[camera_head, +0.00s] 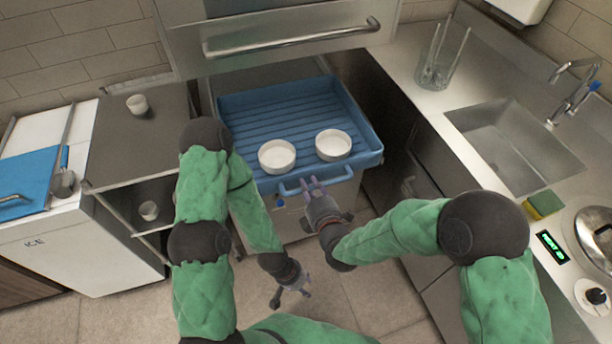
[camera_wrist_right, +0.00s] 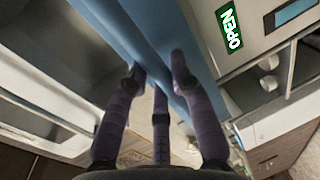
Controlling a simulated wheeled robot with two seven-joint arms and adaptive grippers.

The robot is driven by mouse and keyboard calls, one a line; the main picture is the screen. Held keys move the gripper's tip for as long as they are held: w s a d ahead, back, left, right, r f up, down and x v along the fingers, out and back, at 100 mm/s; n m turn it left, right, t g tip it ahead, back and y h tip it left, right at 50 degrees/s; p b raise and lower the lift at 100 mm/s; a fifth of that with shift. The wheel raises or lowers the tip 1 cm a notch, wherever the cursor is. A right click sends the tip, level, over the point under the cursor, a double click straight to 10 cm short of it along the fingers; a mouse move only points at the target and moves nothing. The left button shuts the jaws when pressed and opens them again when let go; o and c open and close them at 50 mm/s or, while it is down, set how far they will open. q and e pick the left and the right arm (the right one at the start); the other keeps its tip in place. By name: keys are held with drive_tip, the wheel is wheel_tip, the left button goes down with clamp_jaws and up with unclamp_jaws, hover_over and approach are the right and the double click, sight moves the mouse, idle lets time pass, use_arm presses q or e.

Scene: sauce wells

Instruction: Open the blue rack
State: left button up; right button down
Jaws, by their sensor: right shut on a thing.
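The blue rack (camera_head: 253,104) is a ribbed tray that extends out from under a steel front. Two white bowls stand in it, one at the left (camera_head: 277,157) and one at the right (camera_head: 333,145). Its blue handle (camera_head: 291,190) runs along the front edge.
A steel bar handle (camera_head: 292,40) is above the rack. A counter with a sink (camera_head: 510,145) is at right, holding a glass container (camera_head: 434,72). A steel shelf unit (camera_head: 125,165) stands at left. Open floor lies in front.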

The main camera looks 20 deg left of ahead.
drive_tip(key=shift+s+d+f, duration=0.1)
drive_tip(key=shift+s+d, duration=0.15)
drive_tip(key=shift+s, duration=0.1)
drive_tip(key=c, duration=1)
unclamp_jaws()
drive_tip(key=shift+c, duration=0.2)
drive_tip(key=v, duration=1.2)
